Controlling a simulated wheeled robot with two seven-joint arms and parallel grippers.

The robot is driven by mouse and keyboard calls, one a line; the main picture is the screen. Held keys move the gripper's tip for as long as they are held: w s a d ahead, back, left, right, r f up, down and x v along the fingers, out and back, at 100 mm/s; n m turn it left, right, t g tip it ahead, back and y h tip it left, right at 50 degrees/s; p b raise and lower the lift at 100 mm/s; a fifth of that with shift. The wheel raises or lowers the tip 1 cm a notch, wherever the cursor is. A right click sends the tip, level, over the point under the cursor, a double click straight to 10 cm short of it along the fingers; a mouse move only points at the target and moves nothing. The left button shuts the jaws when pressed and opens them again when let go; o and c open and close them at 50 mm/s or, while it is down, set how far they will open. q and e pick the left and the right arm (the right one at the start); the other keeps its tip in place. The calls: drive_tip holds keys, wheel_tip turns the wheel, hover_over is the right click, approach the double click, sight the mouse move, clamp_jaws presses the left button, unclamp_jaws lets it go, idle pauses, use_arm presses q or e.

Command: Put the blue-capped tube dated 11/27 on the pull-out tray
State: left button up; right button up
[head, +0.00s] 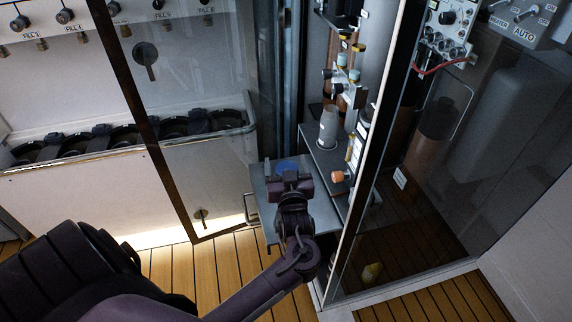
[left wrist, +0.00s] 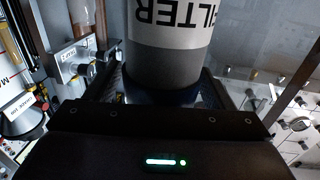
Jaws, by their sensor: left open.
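A blue cap (head: 287,165) shows just beyond my left gripper (head: 290,182), over the pull-out tray (head: 262,188). In the left wrist view a large tube (left wrist: 168,65) with an upside-down "FILTER" label and a dark blue end is between the open fingers of my left gripper (left wrist: 163,92). I cannot tell whether the fingers touch it. The gripper hides most of the tube in the head view, so I cannot tell whether it rests on the tray. No date is readable. My right gripper is not in view.
A pale tube (head: 328,125) stands on the shelf (head: 322,155) inside the cabinet, beside valves and piping (head: 350,75). An open glass door (head: 195,110) is to the left; a framed glass panel (head: 420,180) is close on the right.

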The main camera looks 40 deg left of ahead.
use_arm(q)
drive_tip(key=shift+r, duration=0.1)
drive_tip(key=shift+s+d, duration=0.15)
drive_tip(key=v, duration=1.1)
drive_tip(key=shift+s+d, duration=0.2)
drive_tip(key=shift+d, duration=0.05)
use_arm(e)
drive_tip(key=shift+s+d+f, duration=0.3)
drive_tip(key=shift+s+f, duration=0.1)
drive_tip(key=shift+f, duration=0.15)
